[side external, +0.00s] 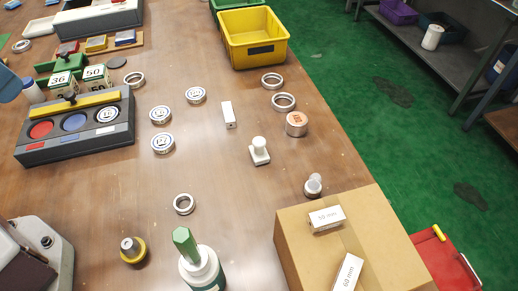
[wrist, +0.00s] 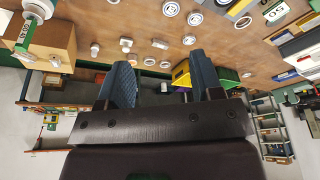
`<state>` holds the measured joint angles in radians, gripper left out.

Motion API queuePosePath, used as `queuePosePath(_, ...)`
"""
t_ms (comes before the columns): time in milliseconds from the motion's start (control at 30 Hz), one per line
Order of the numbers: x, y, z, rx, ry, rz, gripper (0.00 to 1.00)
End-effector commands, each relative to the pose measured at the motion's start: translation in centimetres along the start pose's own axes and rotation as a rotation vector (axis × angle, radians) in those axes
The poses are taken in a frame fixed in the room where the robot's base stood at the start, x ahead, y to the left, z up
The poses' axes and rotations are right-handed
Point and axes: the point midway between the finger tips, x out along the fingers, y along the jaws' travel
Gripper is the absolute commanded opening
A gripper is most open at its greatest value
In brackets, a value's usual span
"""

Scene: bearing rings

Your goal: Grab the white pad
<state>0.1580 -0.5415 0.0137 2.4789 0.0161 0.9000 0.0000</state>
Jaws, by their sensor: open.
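A dark tray (side external: 75,138) at the left of the table in the side view holds a row of round pads: a red pad (side external: 41,130), a blue pad (side external: 74,122) and a white round piece (side external: 107,115) with dark marks at its right end. I cannot tell whether this white piece is a bare pad or has a disc over it. A plain white block (side external: 228,114) lies on the open table. My gripper (wrist: 160,60) shows in the wrist view with its two blue fingers wide apart and nothing between them, above the table.
Several metal rings and discs (side external: 160,115) lie mid-table. A yellow bin (side external: 252,38) stands at the back, and a cardboard box (side external: 300,250) at the front right. A green-capped bottle (side external: 200,265) and a white knobbed piece (side external: 260,150) stand upright. Number cubes (side external: 61,82) sit behind the tray.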

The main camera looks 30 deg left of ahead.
Motion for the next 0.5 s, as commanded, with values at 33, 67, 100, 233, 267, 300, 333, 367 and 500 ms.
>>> queuePosePath(33,1.5,0.6,-0.3,0.066,-0.075,-0.01,0.6)
queuePosePath(67,2.2,0.7,-0.4,0.107,-0.112,-0.024,0.6)
queuePosePath(100,3.2,0.9,-0.6,0.165,-0.162,-0.047,0.6)
queuePosePath(233,6.4,1.1,-1.4,0.378,-0.309,-0.152,0.6)
queuePosePath(267,7.2,1.1,-1.7,0.432,-0.34,-0.182,0.6)
queuePosePath(300,8.2,1.1,-2.0,0.506,-0.382,-0.222,0.6)
queuePosePath(333,8.9,1.1,-2.3,0.564,-0.41,-0.256,0.6)
queuePosePath(367,9.7,1.1,-2.6,0.622,-0.439,-0.289,0.6)
queuePosePath(500,13.3,1.3,-4.4,0.913,-0.553,-0.466,0.6)
